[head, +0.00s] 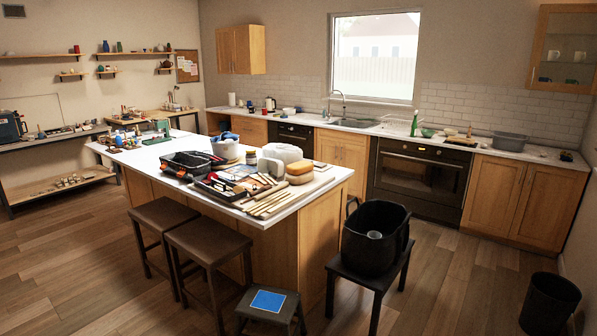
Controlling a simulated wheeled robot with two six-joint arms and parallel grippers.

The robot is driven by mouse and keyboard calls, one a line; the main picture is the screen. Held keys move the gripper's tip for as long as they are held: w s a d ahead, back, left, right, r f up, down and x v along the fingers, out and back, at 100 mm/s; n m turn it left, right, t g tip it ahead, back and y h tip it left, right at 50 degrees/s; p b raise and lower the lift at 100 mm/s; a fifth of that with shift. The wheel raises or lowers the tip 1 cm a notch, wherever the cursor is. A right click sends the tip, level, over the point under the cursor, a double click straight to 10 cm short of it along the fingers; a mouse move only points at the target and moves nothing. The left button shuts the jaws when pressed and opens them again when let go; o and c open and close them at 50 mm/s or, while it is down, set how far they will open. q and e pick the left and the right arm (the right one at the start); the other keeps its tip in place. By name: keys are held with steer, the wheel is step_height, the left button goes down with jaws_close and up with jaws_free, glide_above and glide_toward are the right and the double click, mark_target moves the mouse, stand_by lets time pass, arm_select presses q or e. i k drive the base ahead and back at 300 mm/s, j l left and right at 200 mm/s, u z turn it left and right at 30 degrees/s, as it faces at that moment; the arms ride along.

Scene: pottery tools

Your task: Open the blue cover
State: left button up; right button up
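A flat blue square (268,301) lies on top of a low dark stool (245,309) at the bottom centre. It is the clearest blue, flat thing in view, but I cannot tell whether it is the blue cover. Neither of my grippers is in view.
A black tub (375,238) sits on a black stand. Wooden floor (60,280) is free at left.

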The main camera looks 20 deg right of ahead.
mark_target(236, 173)
steer(key=z, duration=0.45)
steer(key=i+j+z, duration=0.3)
steer(key=i+j, duration=0.4)
steer(key=i, duration=0.25)
steer(key=i+j+z, duration=0.3)
steer(key=i+j, duration=0.55)
steer(key=j, duration=0.1)
